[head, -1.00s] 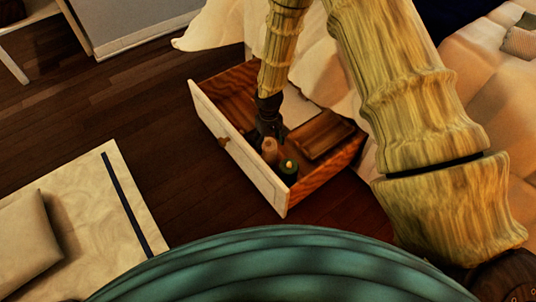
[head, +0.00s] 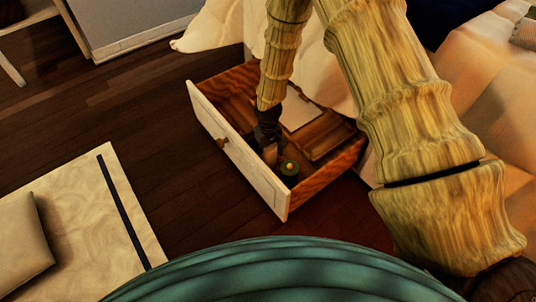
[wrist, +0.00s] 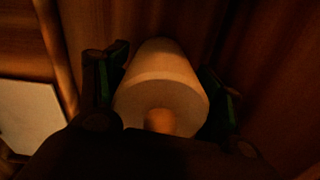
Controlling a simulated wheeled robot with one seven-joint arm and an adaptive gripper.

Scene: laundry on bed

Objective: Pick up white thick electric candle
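The white thick electric candle (wrist: 160,85) looks pale cream in the wrist view, with its rounded flame tip toward the camera. It stands in the open drawer; in the head view only a small part of the candle (head: 270,155) shows below my gripper (head: 268,135). In the wrist view, my gripper (wrist: 165,92) has its fingers spread, one on each side of the candle. The fingers are very close to its sides; I cannot tell whether they touch it.
The drawer's pale front panel (head: 240,155) and wooden walls surround the gripper. A brown wooden box (head: 325,135) lies farther right. Bed covers hang over the drawer's back; bare floor lies left.

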